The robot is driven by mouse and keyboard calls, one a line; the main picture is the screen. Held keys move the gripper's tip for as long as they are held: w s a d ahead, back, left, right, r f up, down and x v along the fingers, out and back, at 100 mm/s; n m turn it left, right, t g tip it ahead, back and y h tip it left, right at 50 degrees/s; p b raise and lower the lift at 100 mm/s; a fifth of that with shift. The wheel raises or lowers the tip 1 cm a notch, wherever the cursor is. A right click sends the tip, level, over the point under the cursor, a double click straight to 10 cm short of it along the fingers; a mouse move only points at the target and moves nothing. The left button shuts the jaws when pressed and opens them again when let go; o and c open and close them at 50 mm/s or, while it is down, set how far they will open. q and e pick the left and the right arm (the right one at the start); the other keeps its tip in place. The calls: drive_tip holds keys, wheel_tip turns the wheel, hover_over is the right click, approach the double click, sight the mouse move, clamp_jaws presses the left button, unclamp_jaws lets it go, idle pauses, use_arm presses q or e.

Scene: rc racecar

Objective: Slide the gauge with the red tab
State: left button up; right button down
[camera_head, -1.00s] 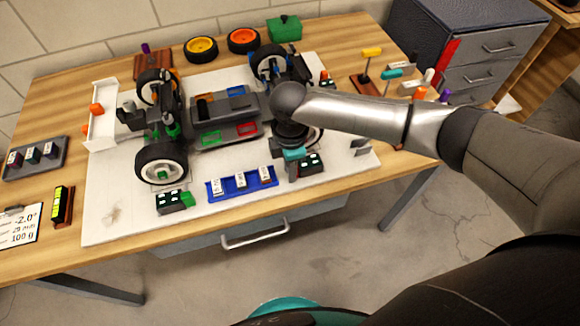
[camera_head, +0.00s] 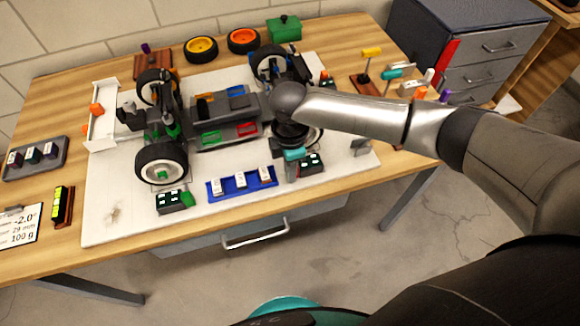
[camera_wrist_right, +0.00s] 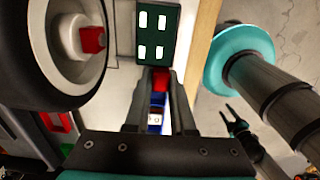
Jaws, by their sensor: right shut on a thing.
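My right gripper (camera_head: 291,162) is low at the front of the white board, beside the car's front right wheel. In the right wrist view its two fingers (camera_wrist_right: 160,88) are shut on a red tab (camera_wrist_right: 160,77). The tab is at the end of a dark gauge with pale displays (camera_wrist_right: 157,38). A similar gauge with a green tab (camera_head: 172,201) lies further left on the board.
The racecar (camera_head: 225,120) stands on the white board (camera_head: 125,215). A blue tray (camera_head: 242,186) with several white pieces lies left of my gripper. A wheel (camera_wrist_right: 72,40) is close to it in the wrist view. A card with readings (camera_head: 20,226) lies at far left.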

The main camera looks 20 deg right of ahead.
drive_tip(key=shift+w+a, duration=0.1)
drive_tip(key=shift+w, duration=1.45)
drive_tip(key=shift+w+b, duration=0.1)
drive_tip(key=shift+b, duration=0.2)
drive_tip(key=c, duration=0.8)
unclamp_jaws()
drive_tip(key=shift+w, duration=0.1)
drive_tip(key=shift+o, duration=0.2)
wheel_tip(320, 180, up, 15)
drive_tip(key=p, duration=0.4)
drive_tip(key=shift+r, duration=0.15)
